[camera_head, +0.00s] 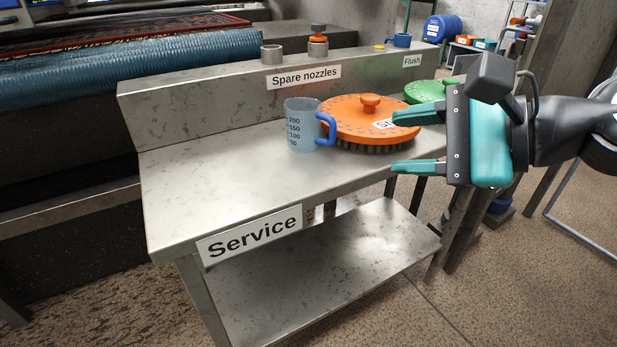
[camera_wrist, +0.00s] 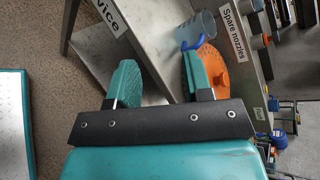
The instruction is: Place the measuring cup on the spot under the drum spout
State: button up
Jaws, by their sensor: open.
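The measuring cup (camera_head: 302,130) is clear bluish plastic with printed marks up to 200 and a blue handle on its right side. It stands upright on the metal service table (camera_head: 215,190), left of an orange round brush. It also shows, partly, in the wrist view (camera_wrist: 205,22), near the top edge. My gripper (camera_head: 397,142) is open and empty, to the right of the cup and apart from it, beyond the table's front right edge. Its teal fingers also show in the wrist view (camera_wrist: 160,76). A blue drum (camera_head: 447,27) lies on its side in the far background; its spout and the spot are not clear.
The orange brush (camera_head: 350,115), with a knob on top, lies between the cup and my gripper. A green brush (camera_head: 424,91) lies behind it. The table's left part is bare.

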jog(key=w+d+f+m+t+y+b, duration=0.1)
jog(key=w+f+m+t+b, duration=0.2)
jog(key=m+b, duration=0.15)
jog(key=w+d+f+m+t+b, duration=0.2)
jog(key=f+m+b, duration=0.2)
jog(key=m, duration=0.2)
jog(key=m+t+p, duration=0.1)
jog(key=m+p, duration=0.1)
jog(key=p, duration=0.7)
send_near(333, 122)
jog(key=x, duration=0.5)
jog(key=shift+w+a, duration=0.2)
jog(key=shift+a, duration=0.1)
jog(key=x, duration=0.5)
jog(key=shift+w+p, duration=0.1)
jog(key=shift+p, duration=0.2)
grip_shut()
